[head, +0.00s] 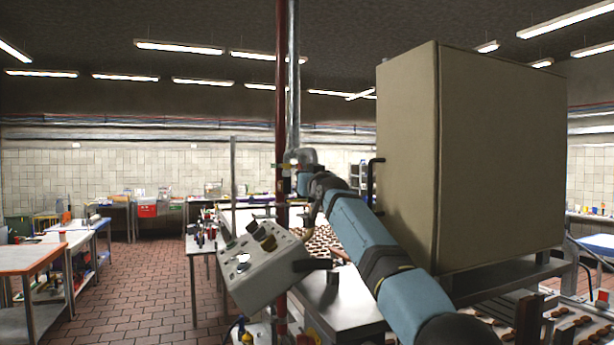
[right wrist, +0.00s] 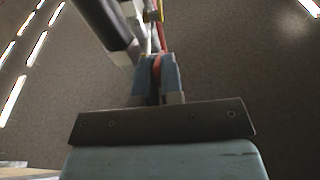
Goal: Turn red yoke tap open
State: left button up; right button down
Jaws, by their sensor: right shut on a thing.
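The red tap handle (right wrist: 157,66) shows as a narrow red strip between the blue fingers in the right wrist view. My right gripper (right wrist: 157,80) is shut on it, with one finger on each side. In the head view my blue right arm reaches up from the lower right, and the right gripper (head: 304,182) is at the pipes, just below a grey fitting (head: 301,157). The gripper and arm hide most of the tap there. My left gripper is in neither view.
A dark red pipe (head: 281,80) and a grey pipe (head: 293,80) run vertically by the gripper. A tilted control box (head: 262,268) is below. A large beige cabinet (head: 500,150) stands close on the right. The tiled floor (head: 135,285) at left is clear.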

jog(key=shift+w+a+f+t, duration=0.1)
jog(key=shift+w+f+t, duration=0.15)
jog(key=shift+t, duration=0.55)
jog(key=shift+w+a+f+t+y, duration=0.2)
jog(key=shift+f+t+y, duration=0.3)
jog(key=shift+t, duration=0.4)
jog(key=shift+d, duration=0.1)
jog(key=c, duration=1.3)
grip_release()
jog(key=shift+o, duration=0.2)
